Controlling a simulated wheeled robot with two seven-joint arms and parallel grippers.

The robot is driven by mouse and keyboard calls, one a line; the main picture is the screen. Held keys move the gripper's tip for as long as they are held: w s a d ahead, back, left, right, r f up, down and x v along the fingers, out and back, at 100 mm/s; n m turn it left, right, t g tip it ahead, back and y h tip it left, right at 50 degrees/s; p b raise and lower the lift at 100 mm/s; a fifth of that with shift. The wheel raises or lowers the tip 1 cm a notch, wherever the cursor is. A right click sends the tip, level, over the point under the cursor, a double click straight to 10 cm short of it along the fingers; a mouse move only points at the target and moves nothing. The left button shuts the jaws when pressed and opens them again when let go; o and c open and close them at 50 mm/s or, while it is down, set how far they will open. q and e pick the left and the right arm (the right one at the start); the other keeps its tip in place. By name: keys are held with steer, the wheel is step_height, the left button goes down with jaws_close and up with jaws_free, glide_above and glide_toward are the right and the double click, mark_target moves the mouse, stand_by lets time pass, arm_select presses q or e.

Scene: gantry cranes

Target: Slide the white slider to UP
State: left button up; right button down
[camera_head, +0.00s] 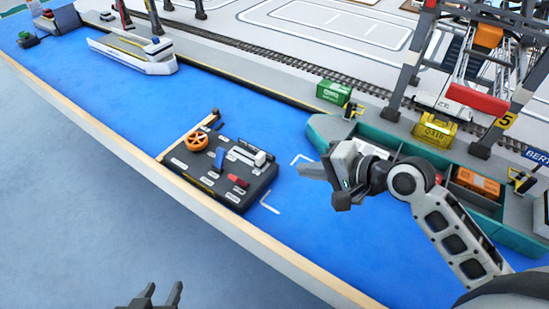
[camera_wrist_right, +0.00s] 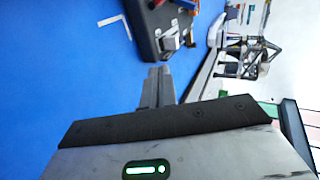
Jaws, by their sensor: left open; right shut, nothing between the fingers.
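The white slider (camera_head: 260,158) is a small white block on the right part of a dark control panel (camera_head: 205,186) on the blue table. A blue lever (camera_head: 219,158) and a red knob (camera_head: 237,180) are beside it. The labels are too small to read. My right gripper (camera_head: 312,170) is shut and empty, to the right of the panel and apart from the slider. In the right wrist view its fingers (camera_wrist_right: 157,84) point toward the panel (camera_wrist_right: 150,25). My left gripper (camera_head: 160,297) is open and empty, low in the head view, in front of the table edge.
An orange wheel (camera_head: 197,142) is on the panel's far left corner. A teal barge (camera_head: 325,126) with containers and a gantry crane (camera_head: 480,60) stand at the right. A green container (camera_head: 333,91) is behind. Blue surface is free around the panel.

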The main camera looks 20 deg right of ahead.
glide_toward(263, 159)
steer(key=x, duration=0.5)
steer(key=shift+f, duration=0.3)
steer(key=shift+w+a, duration=0.35)
